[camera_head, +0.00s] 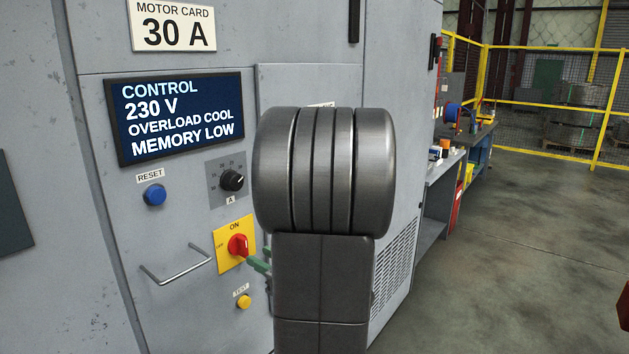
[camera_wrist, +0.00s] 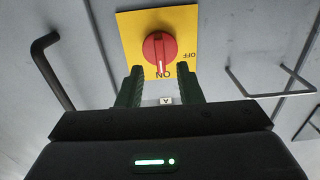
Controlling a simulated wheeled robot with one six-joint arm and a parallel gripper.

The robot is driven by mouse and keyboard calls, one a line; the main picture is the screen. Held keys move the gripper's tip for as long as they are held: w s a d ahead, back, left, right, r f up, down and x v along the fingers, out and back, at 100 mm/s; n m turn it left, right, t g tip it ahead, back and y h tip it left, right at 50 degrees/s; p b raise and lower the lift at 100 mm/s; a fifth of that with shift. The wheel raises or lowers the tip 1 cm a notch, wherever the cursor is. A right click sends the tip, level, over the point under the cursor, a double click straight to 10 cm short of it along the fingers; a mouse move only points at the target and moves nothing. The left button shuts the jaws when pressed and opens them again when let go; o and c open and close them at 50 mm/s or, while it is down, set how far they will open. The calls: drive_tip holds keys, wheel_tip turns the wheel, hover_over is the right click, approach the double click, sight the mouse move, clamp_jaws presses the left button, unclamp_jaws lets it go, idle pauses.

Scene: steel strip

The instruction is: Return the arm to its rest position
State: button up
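My gripper (camera_wrist: 159,72) has two green fingers, which stand apart with nothing between them. In the wrist view the fingertips are close to the red rotary switch (camera_wrist: 159,49) on its yellow plate (camera_wrist: 132,28). The switch's white mark points to ON. In the head view the green fingers (camera_head: 259,263) show just right of and below the red switch (camera_head: 238,245). I cannot tell whether they touch it. My dark arm hides most of the gripper there.
The grey cabinet (camera_head: 90,250) is close in front. It carries a screen (camera_head: 175,117) reading MEMORY LOW, a blue reset button (camera_head: 154,195), a black dial (camera_head: 232,180), a metal handle (camera_head: 178,268) and a yellow button (camera_head: 244,301). Open floor (camera_head: 530,260) lies at the right.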

sight(247, 249)
drive_tip(key=p+x, duration=0.1)
drive_tip(key=x, duration=0.4)
drive_tip(key=shift+w+a, duration=0.15)
drive_tip(key=shift+a, duration=0.1)
drive_tip(key=shift+d+n, duration=0.1)
drive_tip(key=shift+n, duration=1.2)
drive_tip(key=n, duration=0.5)
